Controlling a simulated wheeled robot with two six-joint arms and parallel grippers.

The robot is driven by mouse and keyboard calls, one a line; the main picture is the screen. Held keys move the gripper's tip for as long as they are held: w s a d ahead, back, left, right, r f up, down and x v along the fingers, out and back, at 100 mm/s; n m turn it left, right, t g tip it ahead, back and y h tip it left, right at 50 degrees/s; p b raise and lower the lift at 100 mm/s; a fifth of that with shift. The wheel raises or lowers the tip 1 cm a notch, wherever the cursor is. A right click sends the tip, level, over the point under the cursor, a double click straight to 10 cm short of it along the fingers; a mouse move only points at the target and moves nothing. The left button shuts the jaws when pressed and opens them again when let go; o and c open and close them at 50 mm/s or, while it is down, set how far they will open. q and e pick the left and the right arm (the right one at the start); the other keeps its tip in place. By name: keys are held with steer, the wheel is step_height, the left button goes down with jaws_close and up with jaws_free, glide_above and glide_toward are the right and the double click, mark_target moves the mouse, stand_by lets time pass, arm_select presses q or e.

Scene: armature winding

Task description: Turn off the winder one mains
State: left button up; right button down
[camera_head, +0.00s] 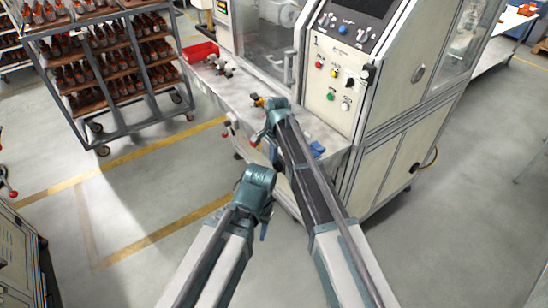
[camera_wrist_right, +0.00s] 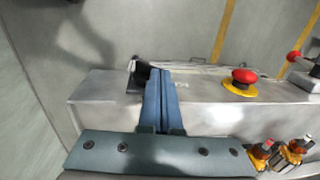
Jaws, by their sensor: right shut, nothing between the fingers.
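Winder one (camera_head: 345,60) stands ahead, with a sloped control panel and a metal bed (camera_head: 325,132). My right gripper (camera_head: 318,149) is partly hidden by my right arm at the bed's front edge. In the right wrist view its blue fingers (camera_wrist_right: 160,76) are shut and empty, with their tips beside a small black part (camera_wrist_right: 138,76) at the bed's edge. I cannot tell whether they touch, or whether this black part is the mains switch. My left arm ends at the bottom centre; its gripper (camera_head: 264,231) shows only as a small dark blue piece.
A red mushroom button (camera_wrist_right: 240,82) on a yellow base is right of the fingers. Copper-coloured parts (camera_wrist_right: 283,152) lie at the lower right. The panel carries several coloured buttons and a black handle (camera_head: 365,76). A loaded rack (camera_head: 105,60) stands left; the floor in front is clear.

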steer(key=shift+w+a, duration=0.25)
steer(key=shift+w, duration=0.1)
steer(key=shift+w+f+g+h, duration=0.1)
steer(key=shift+f+g+h, duration=0.05)
steer(key=shift+g+h, duration=0.15)
steer(key=shift+a, duration=0.1)
steer(key=shift+r+p, duration=0.7)
steer(key=shift+r, duration=0.15)
